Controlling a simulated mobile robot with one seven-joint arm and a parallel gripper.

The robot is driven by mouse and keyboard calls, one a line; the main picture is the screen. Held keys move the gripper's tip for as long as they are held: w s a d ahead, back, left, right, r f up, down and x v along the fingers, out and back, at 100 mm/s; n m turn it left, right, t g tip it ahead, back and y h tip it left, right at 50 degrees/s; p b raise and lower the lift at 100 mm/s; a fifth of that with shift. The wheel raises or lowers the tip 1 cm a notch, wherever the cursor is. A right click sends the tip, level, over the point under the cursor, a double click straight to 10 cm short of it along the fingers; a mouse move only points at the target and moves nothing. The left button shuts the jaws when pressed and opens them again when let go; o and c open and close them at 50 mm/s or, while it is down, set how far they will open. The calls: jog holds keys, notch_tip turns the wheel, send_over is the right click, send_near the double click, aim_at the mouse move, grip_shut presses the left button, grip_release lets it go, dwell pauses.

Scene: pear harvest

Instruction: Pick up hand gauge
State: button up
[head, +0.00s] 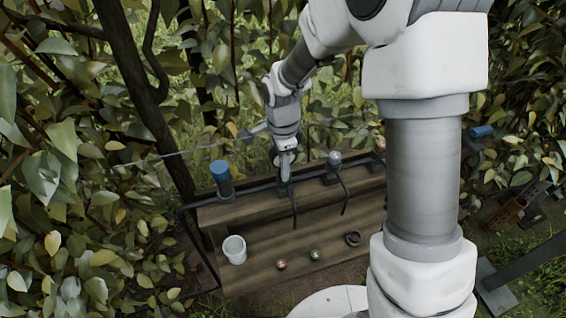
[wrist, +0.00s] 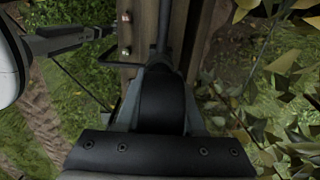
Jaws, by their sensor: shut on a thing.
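My gripper (head: 285,170) reaches down to the raised back shelf of the wooden bench (head: 263,205) in the head view. In the wrist view its fingers (wrist: 160,122) are shut around a dark rounded thing (wrist: 162,100), with a dark shaft running up from it. I take this to be the hand gauge, though its dial or face does not show. In the head view the held thing is small and mostly hidden by the gripper. I cannot tell whether it still touches the shelf.
A blue-topped cylinder (head: 221,178) stands left of my gripper, and a grey round-headed tool (head: 334,160) stands to its right. On the lower bench lie a white cup (head: 234,250), a reddish ball (head: 281,264), a green ball (head: 315,254) and a dark ring (head: 352,239). Leaves crowd both sides.

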grip_shut()
jog(key=shift+r, duration=0.1)
